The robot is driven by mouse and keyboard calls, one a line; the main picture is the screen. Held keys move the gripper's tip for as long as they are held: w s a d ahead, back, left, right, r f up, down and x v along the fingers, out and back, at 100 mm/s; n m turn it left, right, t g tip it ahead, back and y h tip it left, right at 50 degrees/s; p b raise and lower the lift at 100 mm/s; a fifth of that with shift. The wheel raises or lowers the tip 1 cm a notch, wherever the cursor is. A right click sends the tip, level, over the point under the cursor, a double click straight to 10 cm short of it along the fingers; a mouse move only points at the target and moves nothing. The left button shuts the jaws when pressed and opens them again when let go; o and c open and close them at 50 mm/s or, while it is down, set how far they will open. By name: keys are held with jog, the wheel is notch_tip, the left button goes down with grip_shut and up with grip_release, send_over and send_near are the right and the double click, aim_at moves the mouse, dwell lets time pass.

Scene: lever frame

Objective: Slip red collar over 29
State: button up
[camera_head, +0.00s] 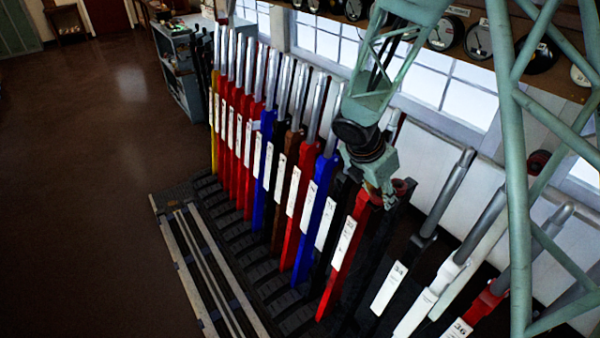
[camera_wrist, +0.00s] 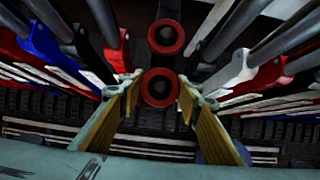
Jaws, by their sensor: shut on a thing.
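My gripper (camera_wrist: 159,90) is shut on a red collar (camera_wrist: 159,87), with one yellow-padded finger on each side. A second red collar (camera_wrist: 166,36) sits just beyond it in the wrist view, close to a dark upright piece. Both collars have dark middles; I cannot tell whether anything passes through the held one. In the head view my gripper (camera_head: 375,188) is over the top of a red lever (camera_head: 337,262) with a white plate, and hides part of it. The far collar (camera_head: 403,187) shows just right of the gripper. I cannot read which lever is 29.
A dense row of red, blue, brown and black levers (camera_head: 270,125) with steel handles stands to the left. Levers marked 34 (camera_head: 389,288) and 36 (camera_head: 457,328) stand right, handles leaning toward the windows. A shelf with round instruments (camera_head: 478,40) is behind. Open floor (camera_head: 80,200) lies left.

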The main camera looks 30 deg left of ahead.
jog(key=shift+r+p, duration=3.25)
jog(key=shift+r, duration=0.75)
jog(key=shift+w, duration=0.1)
